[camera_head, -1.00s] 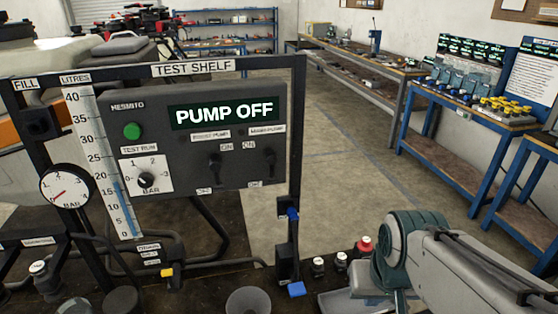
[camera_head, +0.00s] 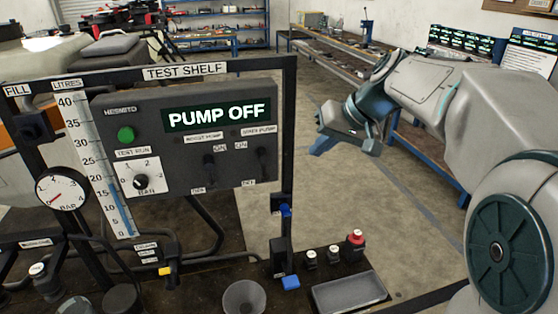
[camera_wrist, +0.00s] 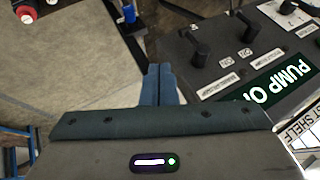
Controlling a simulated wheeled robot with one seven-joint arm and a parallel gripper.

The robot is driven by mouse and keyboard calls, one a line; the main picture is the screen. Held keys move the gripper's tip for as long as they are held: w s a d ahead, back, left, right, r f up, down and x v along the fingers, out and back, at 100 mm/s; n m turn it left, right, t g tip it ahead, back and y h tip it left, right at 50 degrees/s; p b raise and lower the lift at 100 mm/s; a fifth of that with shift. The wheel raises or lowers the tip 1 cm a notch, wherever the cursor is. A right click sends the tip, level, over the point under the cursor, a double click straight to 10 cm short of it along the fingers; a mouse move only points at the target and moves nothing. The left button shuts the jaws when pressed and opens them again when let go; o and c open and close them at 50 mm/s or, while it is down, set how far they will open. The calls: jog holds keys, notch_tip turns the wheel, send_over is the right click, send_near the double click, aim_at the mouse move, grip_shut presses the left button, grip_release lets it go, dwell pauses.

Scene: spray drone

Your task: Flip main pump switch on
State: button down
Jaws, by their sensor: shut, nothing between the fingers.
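The grey pump panel (camera_head: 130,100) stands upright in the test shelf frame, its display (camera_head: 216,117) reading PUMP OFF. The main pump switch (camera_head: 262,160) is the right-hand black lever, between an ON label above and an OFF label below. It also shows in the wrist view (camera_wrist: 190,42). The boost pump switch (camera_head: 209,167) is to its left. Both levers appear to point down, toward OFF. My gripper (camera_head: 320,147) is right of the panel, apart from it. In the wrist view its blue fingers (camera_wrist: 158,80) are shut and empty, short of the main pump lever.
A dark frame post (camera_head: 288,150) stands between my gripper and the panel in the head view. A green button (camera_head: 126,134), a BAR knob (camera_head: 141,181) and a gauge (camera_head: 62,190) are to the left. A red-topped button (camera_head: 356,238) and a tray (camera_head: 350,292) are below.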

aim_at(263, 165)
dwell(0.3)
jog(key=w+a+f, duration=0.1)
jog(key=a+f, duration=0.1)
jog(key=a, duration=0.1)
jog(key=w+a+f+p, duration=0.1)
jog(key=a+f, duration=0.2)
jog(key=w+a+f+p, duration=0.1)
jog(key=a+f, duration=0.2)
jog(key=shift+d+f, duration=0.1)
dwell(0.5)
jog(key=shift+b, duration=0.4)
